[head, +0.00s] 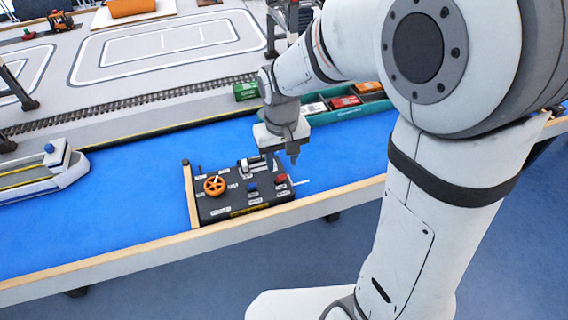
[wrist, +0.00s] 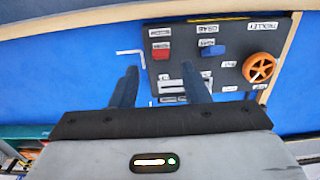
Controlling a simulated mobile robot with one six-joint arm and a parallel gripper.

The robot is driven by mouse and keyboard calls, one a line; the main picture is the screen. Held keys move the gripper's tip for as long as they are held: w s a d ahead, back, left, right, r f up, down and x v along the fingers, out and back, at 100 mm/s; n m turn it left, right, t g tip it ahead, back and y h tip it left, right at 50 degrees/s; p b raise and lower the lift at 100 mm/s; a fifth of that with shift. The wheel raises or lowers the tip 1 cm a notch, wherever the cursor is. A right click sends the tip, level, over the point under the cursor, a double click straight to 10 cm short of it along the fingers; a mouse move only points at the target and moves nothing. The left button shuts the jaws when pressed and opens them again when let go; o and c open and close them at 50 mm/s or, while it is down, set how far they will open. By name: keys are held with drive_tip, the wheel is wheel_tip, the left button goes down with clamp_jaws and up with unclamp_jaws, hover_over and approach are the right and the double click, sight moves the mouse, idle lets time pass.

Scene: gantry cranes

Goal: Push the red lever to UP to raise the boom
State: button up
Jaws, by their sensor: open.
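A black control panel (head: 215,207) lies on the blue tabletop near the front edge. The red lever (head: 281,178) is at the panel's right side in the head view; it also shows in the wrist view (wrist: 160,50), at the panel's left side. My gripper (head: 281,160) points down just above and behind the red lever. In the wrist view my gripper's two fingers (wrist: 158,78) are apart with nothing between them, and the red lever shows a little beyond the tips. Whether a finger touches the panel cannot be told. The lever's position label is too small to read.
The panel also carries a blue lever (head: 252,187), an orange wheel (head: 215,185) and a pale slider (head: 250,163). A teal ship (head: 358,111) with containers lies behind on the right. A white boat (head: 45,170) is at the left. Blue surface between is clear.

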sight(282, 180)
wheel_tip(282, 180, down, 8)
drive_tip(key=shift+r+b, duration=0.1)
drive_tip(key=shift+b, duration=0.2)
drive_tip(key=shift+c, duration=0.3)
